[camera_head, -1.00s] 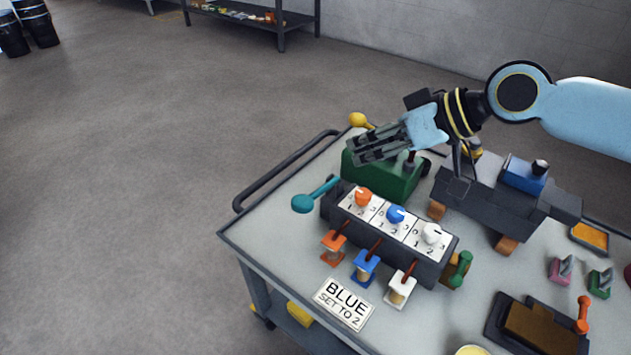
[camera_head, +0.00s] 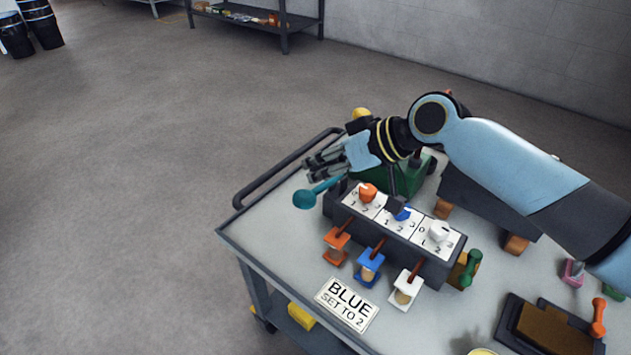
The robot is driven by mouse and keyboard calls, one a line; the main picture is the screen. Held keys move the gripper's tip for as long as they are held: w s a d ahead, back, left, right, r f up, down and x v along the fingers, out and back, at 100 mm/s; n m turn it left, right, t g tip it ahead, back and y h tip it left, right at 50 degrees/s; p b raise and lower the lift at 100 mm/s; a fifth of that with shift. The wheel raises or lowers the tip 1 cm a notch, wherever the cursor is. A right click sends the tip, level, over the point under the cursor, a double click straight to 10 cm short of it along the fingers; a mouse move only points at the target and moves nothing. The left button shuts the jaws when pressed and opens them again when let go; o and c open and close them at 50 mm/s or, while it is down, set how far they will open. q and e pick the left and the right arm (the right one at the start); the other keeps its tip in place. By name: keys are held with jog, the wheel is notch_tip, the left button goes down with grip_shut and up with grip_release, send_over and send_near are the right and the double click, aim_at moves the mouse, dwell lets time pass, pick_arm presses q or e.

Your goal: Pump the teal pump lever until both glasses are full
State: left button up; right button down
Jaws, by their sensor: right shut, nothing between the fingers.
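My left gripper is out of view.
A sign (camera_head: 347,304) reads "BLUE SET TO 2". A green block (camera_head: 410,179) stands behind. The cart's handrail (camera_head: 265,180) is at left.

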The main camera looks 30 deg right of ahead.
aim_at(311, 200)
jog(key=shift+s+a+f, duration=0.1)
jog(key=shift+a+f, duration=0.1)
jog(key=shift+f, duration=0.35)
jog(key=shift+a+f, duration=0.2)
jog(key=shift+f, duration=0.3)
jog(key=shift+a, duration=0.1)
jog(key=shift+s+a+f+n+h+p, duration=0.2)
jog(key=shift+a+f+n+h+p, duration=0.2)
jog(key=shift+f+h, duration=0.25)
jog(key=shift+s+a+f+n+t+h+p, duration=0.15)
jog(key=shift+f+h, duration=0.1)
jog(key=shift+f, duration=0.15)
jog(key=shift+w+a+f+n+t+h+p, duration=0.15)
jog(key=shift+f+n+h, duration=0.1)
jog(key=shift+f, duration=0.2)
jog(key=shift+s+a+f+n+h, duration=0.15)
jog(key=shift+f+h, duration=0.1)
jog(key=shift+f, duration=0.4)
